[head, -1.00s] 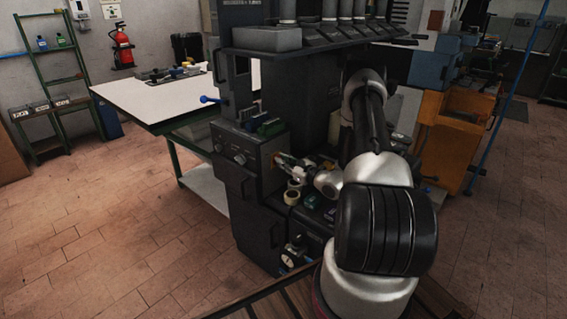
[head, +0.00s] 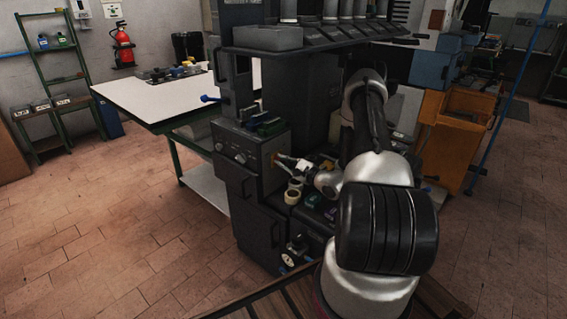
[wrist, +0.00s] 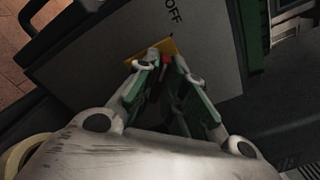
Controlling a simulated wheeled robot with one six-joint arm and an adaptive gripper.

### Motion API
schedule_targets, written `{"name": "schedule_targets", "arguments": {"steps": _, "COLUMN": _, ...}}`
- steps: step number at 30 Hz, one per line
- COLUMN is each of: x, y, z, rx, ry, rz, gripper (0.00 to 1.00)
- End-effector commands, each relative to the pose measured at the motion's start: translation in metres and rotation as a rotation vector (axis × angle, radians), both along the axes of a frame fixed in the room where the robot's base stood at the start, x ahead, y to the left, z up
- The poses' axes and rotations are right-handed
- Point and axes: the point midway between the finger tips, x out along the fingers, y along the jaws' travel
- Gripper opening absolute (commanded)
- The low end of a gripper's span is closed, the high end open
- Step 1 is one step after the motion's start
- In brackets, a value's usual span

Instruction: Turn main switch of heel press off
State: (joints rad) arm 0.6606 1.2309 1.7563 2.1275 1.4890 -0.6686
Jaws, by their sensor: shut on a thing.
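The heel press (head: 246,172) is a dark machine in the middle of the head view. Its main switch (wrist: 165,62) shows in the wrist view as a small red part on a yellow plate (wrist: 138,57), below the printed word OFF. My gripper (wrist: 163,68) reaches the side panel of the press. Its green-padded fingers are closed in around the red switch, which they partly hide. In the head view my gripper (head: 284,161) is at the side of the press's control box, and the switch is mostly hidden there.
Rolls of tape (head: 292,193) sit on the press's ledge just below my gripper. A roll edge also shows at the lower left of the wrist view. A white-topped table (head: 140,100) stands behind at left. An orange cabinet (head: 450,145) stands at right. Open floor lies at front left.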

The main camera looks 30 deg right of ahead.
Motion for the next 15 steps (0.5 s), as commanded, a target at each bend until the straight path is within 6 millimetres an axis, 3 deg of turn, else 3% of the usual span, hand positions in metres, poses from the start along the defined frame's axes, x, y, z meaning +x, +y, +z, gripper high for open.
{"name": "schedule_targets", "arguments": {"steps": 10, "x": 0.0000, "y": 0.0001, "z": -0.0003, "rx": -0.003, "ry": 0.000, "rz": 0.001, "gripper": 0.00}}
{"name": "schedule_targets", "arguments": {"steps": 11, "x": 0.0000, "y": 0.0002, "z": -0.0003, "rx": -0.002, "ry": 0.000, "rz": 0.001, "gripper": 0.17}}
{"name": "schedule_targets", "arguments": {"steps": 12, "x": 0.0000, "y": 0.0002, "z": -0.0003, "rx": -0.002, "ry": 0.000, "rz": 0.001, "gripper": 0.24}}
{"name": "schedule_targets", "arguments": {"steps": 15, "x": 0.0000, "y": 0.0001, "z": -0.0003, "rx": -0.002, "ry": 0.000, "rz": 0.001, "gripper": 0.33}}
